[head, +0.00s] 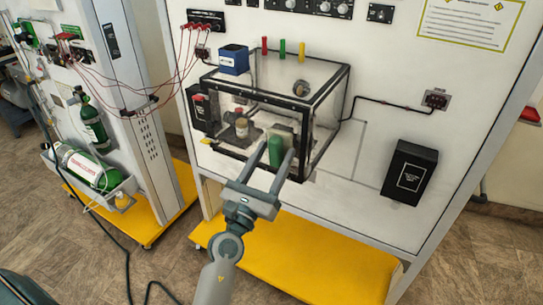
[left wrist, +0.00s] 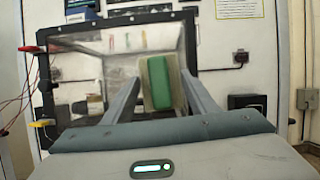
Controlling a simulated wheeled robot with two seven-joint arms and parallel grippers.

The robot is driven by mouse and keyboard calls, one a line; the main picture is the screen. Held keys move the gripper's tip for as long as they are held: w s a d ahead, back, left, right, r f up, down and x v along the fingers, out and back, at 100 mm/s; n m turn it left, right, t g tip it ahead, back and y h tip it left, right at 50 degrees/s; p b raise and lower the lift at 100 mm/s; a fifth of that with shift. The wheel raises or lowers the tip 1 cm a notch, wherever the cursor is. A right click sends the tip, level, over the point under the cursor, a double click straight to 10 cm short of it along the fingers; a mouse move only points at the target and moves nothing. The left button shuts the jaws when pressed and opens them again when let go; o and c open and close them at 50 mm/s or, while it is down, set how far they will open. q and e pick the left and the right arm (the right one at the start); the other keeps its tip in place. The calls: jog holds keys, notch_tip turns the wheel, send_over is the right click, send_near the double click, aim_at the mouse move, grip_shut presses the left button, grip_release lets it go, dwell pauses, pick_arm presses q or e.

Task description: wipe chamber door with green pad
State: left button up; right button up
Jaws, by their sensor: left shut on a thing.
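The chamber is a clear box with a black frame on the white panel. Its clear front door (head: 226,104) faces me, and its pane also shows in the left wrist view (left wrist: 88,68). My left gripper (head: 270,156) is shut on the green pad (head: 275,151), which has a pale backing. In the left wrist view the pad (left wrist: 158,82) is upright between the fingertips, in front of the right part of the pane. I cannot tell whether the pad touches the door. My right gripper is not in view.
A blue box (head: 233,60) sits on top of the chamber. A black box (head: 409,172) is on the panel at the right. Red cables (head: 180,62) run between the panels at the left. A yellow base (head: 300,262) juts out below.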

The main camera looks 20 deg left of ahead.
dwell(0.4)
pick_arm(q)
jog(key=a, duration=0.3)
jog(key=shift+w+a, duration=0.2)
jog(key=shift+a, duration=0.1)
dwell(0.4)
jog(key=shift+w+a, duration=0.15)
jog(key=shift+a, duration=1.7)
jog(key=shift+a, duration=0.15)
jog(key=shift+w+a+b, duration=0.1)
jog(key=shift+a+b, duration=0.25)
jog(key=shift+a, duration=1.35)
